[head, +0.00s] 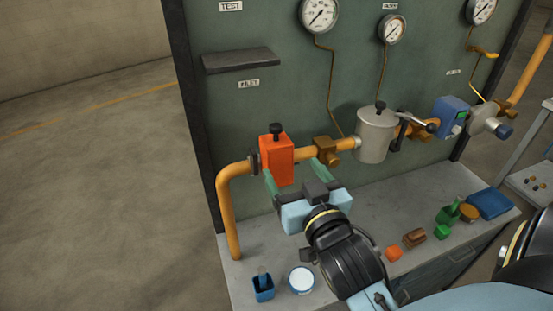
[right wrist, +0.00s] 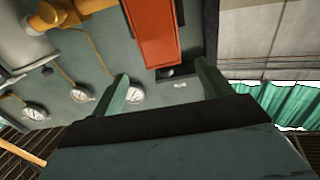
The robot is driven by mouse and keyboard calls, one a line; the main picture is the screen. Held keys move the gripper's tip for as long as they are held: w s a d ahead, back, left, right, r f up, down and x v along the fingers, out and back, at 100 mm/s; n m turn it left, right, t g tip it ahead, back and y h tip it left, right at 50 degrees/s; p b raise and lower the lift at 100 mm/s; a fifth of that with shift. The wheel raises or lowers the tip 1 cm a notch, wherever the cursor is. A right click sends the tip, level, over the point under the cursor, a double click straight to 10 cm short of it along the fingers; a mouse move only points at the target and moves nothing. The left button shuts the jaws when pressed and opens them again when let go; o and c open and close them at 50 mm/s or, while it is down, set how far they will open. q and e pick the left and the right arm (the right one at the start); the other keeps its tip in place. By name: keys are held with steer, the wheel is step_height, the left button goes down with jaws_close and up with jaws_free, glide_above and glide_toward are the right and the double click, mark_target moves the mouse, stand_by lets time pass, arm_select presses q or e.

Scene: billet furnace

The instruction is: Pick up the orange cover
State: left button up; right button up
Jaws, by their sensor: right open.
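The orange cover (head: 276,160) is a box with a black knob on top. It sits around the orange pipe on the green panel, near the pipe's left bend. My right gripper (head: 293,167) is open in front of it, its green fingers spread toward its lower part. In the right wrist view the cover (right wrist: 153,30) is ahead of and between the spread fingers (right wrist: 161,72), with a gap showing on both sides. I cannot tell whether the fingertips touch it. My left gripper is not in view.
A brass fitting (head: 326,150) and a grey canister (head: 375,135) are on the pipe right of the cover. The grey bench (head: 330,285) below holds a blue cup (head: 263,288), a white-topped round tin (head: 301,280) and several small coloured items. A dark shelf (head: 240,61) juts out above.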

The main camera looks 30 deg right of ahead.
mark_target(282, 155)
steer(key=b+x, duration=0.4)
steer(key=x, duration=0.1)
steer(key=shift+f, duration=0.25)
steer(key=shift+w+d+r+b, duration=0.1)
steer(key=shift+w+b, duration=0.3)
steer(key=shift+w, duration=0.15)
steer(key=shift+p+x, duration=0.45)
steer(key=shift+x, duration=2.15)
steer(key=c, duration=1.2)
steer(key=shift+o, duration=0.2)
